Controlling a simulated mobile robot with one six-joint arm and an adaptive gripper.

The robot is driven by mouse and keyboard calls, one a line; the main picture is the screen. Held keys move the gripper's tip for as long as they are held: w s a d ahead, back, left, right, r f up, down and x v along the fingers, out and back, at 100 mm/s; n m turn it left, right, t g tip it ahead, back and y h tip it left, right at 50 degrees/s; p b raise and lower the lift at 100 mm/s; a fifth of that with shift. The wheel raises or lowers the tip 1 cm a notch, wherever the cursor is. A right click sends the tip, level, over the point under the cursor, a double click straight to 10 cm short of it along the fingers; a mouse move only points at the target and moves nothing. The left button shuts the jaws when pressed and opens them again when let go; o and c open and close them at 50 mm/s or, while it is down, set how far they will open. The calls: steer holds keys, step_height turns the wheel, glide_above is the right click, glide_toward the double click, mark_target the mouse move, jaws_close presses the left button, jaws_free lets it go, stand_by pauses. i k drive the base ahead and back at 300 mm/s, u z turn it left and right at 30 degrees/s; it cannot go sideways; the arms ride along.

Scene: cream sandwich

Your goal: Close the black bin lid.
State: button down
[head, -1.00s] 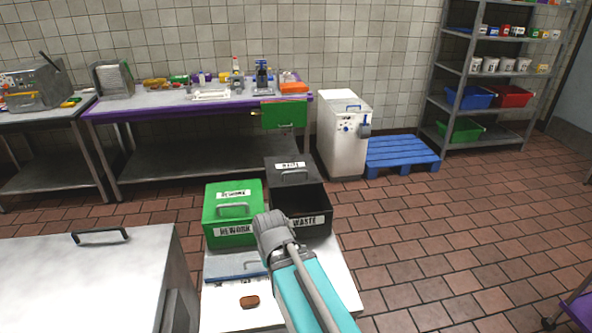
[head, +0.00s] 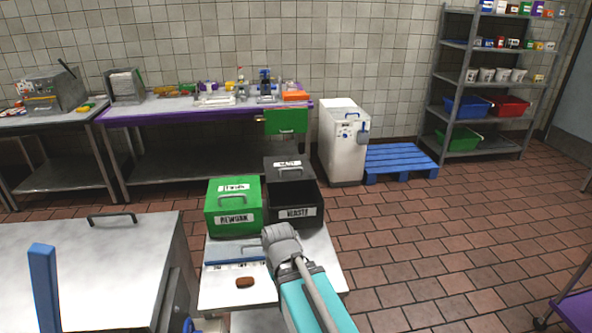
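The black bin (head: 315,196) stands at the back right of a white table, with a white WASTE label on its front and a dark, open top. Its lid (head: 288,175) is raised behind the opening, with a label and a handle showing. My gripper (head: 281,238) is at the grey end of my cyan arm, in front of and below the bin in the picture. It appears apart from the lid. Its fingers are hidden, so I cannot tell whether it is open or shut.
A green REWORK bin (head: 233,221) with its lid down stands left of the black bin. A blue-edged flat item (head: 236,254) and a small brown piece (head: 245,282) lie on the white table (head: 318,270). A steel chest (head: 70,260) is at left. Open floor lies right.

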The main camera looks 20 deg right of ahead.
mark_target(288, 163)
steer(key=z, duration=0.4)
steer(key=i, duration=1)
